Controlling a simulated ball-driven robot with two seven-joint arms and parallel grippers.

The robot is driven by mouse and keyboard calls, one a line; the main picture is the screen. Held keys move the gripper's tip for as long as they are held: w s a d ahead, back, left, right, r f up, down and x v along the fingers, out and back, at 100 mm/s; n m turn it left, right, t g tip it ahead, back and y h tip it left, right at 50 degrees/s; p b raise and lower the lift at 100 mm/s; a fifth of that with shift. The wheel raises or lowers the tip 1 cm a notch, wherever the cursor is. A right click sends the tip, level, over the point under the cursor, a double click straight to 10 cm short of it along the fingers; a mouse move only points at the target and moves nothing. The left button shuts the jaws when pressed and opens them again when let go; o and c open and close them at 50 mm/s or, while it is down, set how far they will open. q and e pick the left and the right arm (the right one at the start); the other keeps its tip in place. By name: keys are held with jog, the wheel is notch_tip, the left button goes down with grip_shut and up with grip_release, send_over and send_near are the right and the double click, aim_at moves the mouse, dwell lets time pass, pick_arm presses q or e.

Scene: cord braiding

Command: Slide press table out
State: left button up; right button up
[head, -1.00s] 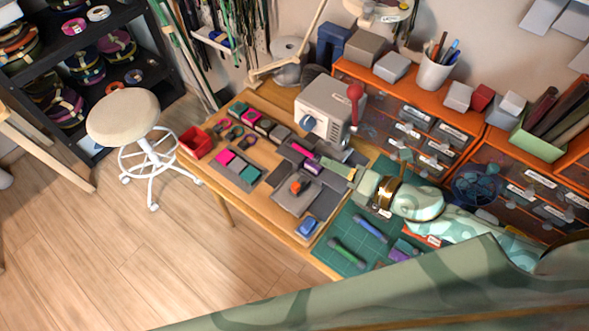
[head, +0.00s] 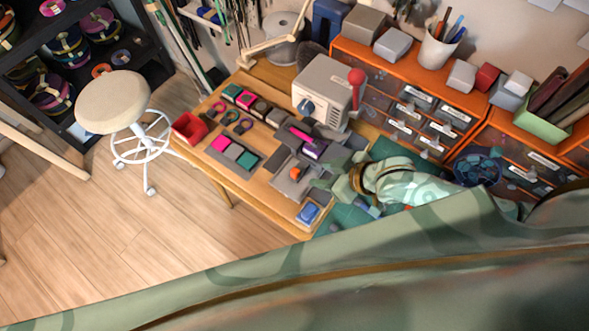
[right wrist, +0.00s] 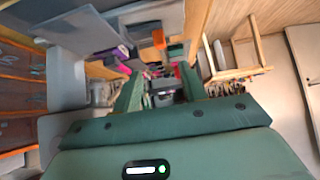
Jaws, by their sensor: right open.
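The press (head: 322,92) is a pale grey box with a blue knob and a red ball lever, at the back of the wooden bench. In front of it, a grey slide bed carries a purple block (head: 314,150) with a pink strip. Nearer the front edge is a grey plate (head: 286,187) with an orange block (head: 295,173). I cannot tell which grey piece is the press table. My right gripper (head: 325,183) is just right of this plate, open; contact is unclear. Its two green fingers (right wrist: 160,95) show apart in the right wrist view. My left gripper is out of view.
A blue block (head: 307,214) lies at the bench's front edge. A tray of coloured pieces (head: 233,155) and a red bin (head: 188,127) are to the left. Orange drawers (head: 405,100) stand behind. A stool (head: 112,102) stands on open floor.

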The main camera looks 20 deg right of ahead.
aim_at(296, 171)
jog(key=b+x, duration=0.4)
jog(key=x, duration=0.8)
jog(key=shift+w+f, duration=0.15)
